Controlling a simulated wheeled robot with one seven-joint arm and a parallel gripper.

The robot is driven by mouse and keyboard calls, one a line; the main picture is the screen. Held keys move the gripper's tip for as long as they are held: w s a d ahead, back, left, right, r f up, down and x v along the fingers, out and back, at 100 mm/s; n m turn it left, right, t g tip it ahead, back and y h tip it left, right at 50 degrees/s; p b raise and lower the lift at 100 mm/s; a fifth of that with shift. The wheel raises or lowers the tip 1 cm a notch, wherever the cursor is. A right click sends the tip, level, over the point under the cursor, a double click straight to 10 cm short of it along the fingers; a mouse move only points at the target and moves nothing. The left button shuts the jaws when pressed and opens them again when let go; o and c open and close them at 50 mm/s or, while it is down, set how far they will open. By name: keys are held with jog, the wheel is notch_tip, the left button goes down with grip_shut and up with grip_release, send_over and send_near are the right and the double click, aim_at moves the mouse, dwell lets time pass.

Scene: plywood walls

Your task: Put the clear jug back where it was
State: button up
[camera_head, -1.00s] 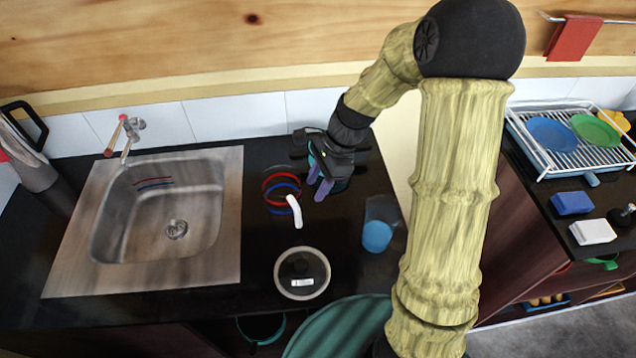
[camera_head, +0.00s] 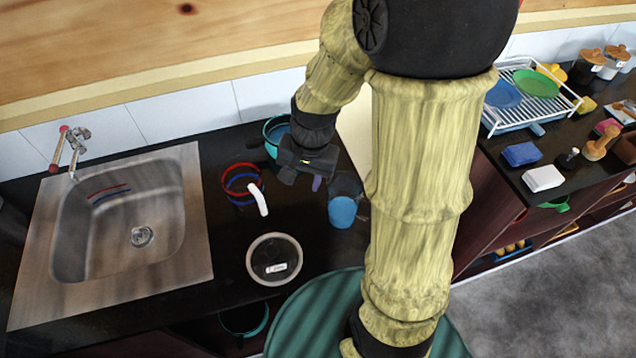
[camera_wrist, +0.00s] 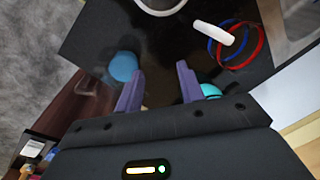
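A see-through jug with a red and a blue ring and a white curved handle (camera_head: 258,199) stands on the black counter right of the sink. In the wrist view, its handle (camera_wrist: 213,32) and rings show at upper right. My gripper (camera_head: 302,181) is over the counter to the right of this jug, apart from it. In the wrist view, the purple fingers of my gripper (camera_wrist: 158,85) are spread with nothing seen between them. A clear container with a blue part (camera_head: 342,211) stands just right of and nearer than my gripper; the blue part (camera_wrist: 123,66) shows beyond one finger.
A teal pot (camera_head: 272,127) stands behind my gripper, partly hidden. A round pale-rimmed lid-like thing (camera_head: 250,270) lies in front of the jug. The steel sink (camera_head: 190,255) is at left. A dish rack (camera_head: 568,98) stands on the right counter, across a gap.

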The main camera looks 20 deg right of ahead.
jog(key=s+n, duration=0.1)
jog(key=n, duration=0.1)
jog(key=s+d+r+n+t, duration=0.1)
jog(key=s+n, duration=0.1)
jog(key=s+d+n+h, duration=0.1)
jog(key=n, duration=0.1)
jog(key=shift+s+d+r+n+t, duration=0.2)
jog(key=shift+s+r+n+t, duration=0.05)
jog(key=shift+r+n+t, duration=0.05)
